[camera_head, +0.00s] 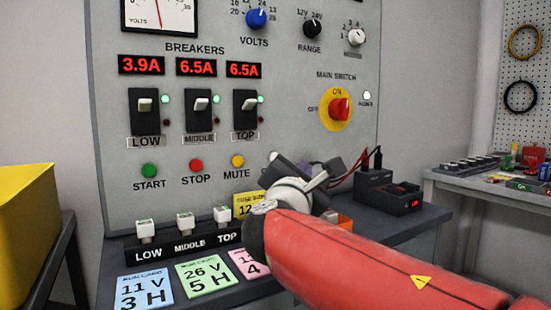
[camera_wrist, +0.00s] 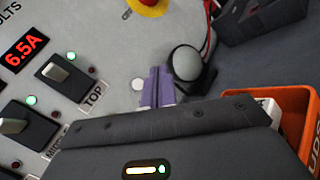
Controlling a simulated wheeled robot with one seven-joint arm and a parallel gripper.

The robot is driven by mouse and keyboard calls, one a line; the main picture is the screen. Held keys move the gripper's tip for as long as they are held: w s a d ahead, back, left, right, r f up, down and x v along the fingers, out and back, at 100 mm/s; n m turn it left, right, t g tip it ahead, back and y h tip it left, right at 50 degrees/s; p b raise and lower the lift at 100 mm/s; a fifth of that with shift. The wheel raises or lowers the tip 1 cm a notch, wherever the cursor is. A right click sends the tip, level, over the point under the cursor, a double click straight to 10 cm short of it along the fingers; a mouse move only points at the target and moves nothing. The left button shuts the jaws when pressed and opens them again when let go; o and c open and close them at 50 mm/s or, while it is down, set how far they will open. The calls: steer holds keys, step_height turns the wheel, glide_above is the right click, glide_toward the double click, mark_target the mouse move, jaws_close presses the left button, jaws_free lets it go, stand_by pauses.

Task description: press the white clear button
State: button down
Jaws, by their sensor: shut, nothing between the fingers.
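The panel (camera_head: 220,215) stands upright, with a row of green START (camera_head: 149,170), red STOP (camera_head: 196,166) and yellow MUTE (camera_head: 237,161) buttons. In the wrist view a small round white button (camera_wrist: 138,84) shows on the panel just left of the fingertips; its label is not visible. In the head view, my arm largely hides the place right of MUTE. My gripper (camera_wrist: 156,78) is shut and empty, its purple fingers side by side beside the white button. I cannot tell if they touch the panel.
A round grey-white knob-like thing (camera_wrist: 187,62) is close right of the fingers. An orange bin (camera_wrist: 298,105) stands lower right. Breaker switches (camera_head: 145,110), a red main switch (camera_head: 339,108) and a dark shelf with cards (camera_head: 205,277) surround the area. A yellow bin (camera_head: 25,225) is at left.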

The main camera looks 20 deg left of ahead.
mark_target(274, 157)
steer(key=w+a+p, duration=0.4)
steer(key=w+a, duration=0.1)
steer(key=a, duration=0.1)
steer(key=shift+w+a, duration=0.3)
steer(key=shift+w, duration=0.1)
stand_by(1.9)
steer(key=shift+w+a, duration=0.2)
steer(key=shift+a, duration=0.1)
steer(key=shift+w+a, duration=0.25)
steer(key=shift+a, duration=0.1)
stand_by(0.7)
steer(key=shift+s+d, duration=0.1)
steer(key=shift+s+d+b, duration=0.45)
steer(key=shift+d+b, duration=0.1)
